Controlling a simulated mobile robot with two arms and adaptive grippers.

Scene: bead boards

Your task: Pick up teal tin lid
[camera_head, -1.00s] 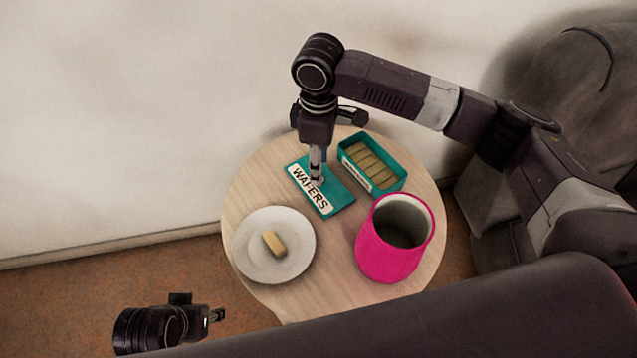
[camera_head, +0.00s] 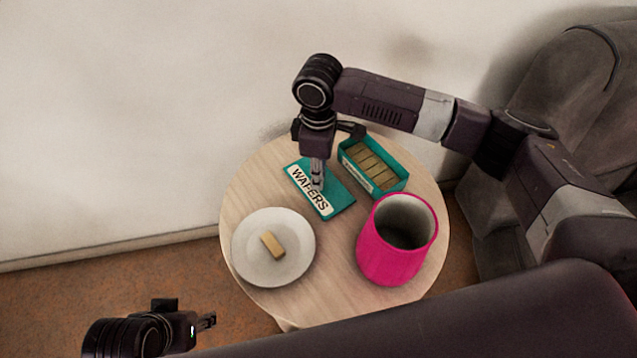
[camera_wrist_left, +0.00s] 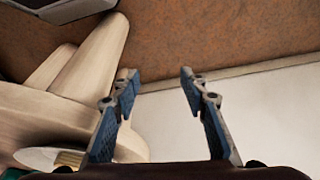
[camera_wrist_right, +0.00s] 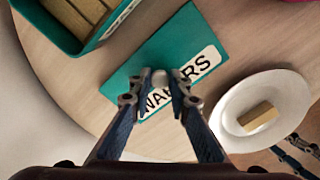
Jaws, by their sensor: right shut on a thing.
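The teal tin lid (camera_head: 340,200) lies flat on the round table, with a white label reading "WAFERS". It also shows in the right wrist view (camera_wrist_right: 185,40). My right gripper (camera_head: 317,187) points down at the lid's middle. Its fingertips (camera_wrist_right: 160,82) are shut on the lid's small grey knob (camera_wrist_right: 160,76). The lid appears to rest on the table. My left gripper (camera_head: 210,320) is low at the left, away from the table; the left wrist view shows its fingers (camera_wrist_left: 158,82) apart with nothing between them.
The open teal tin (camera_head: 391,189) with several wafers stands just right of the lid. A white plate (camera_head: 294,264) with one wafer (camera_head: 272,245) is at the table's front left. A pink mug (camera_head: 388,262) stands front right. Bare wood (camera_head: 335,285) lies between plate and mug.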

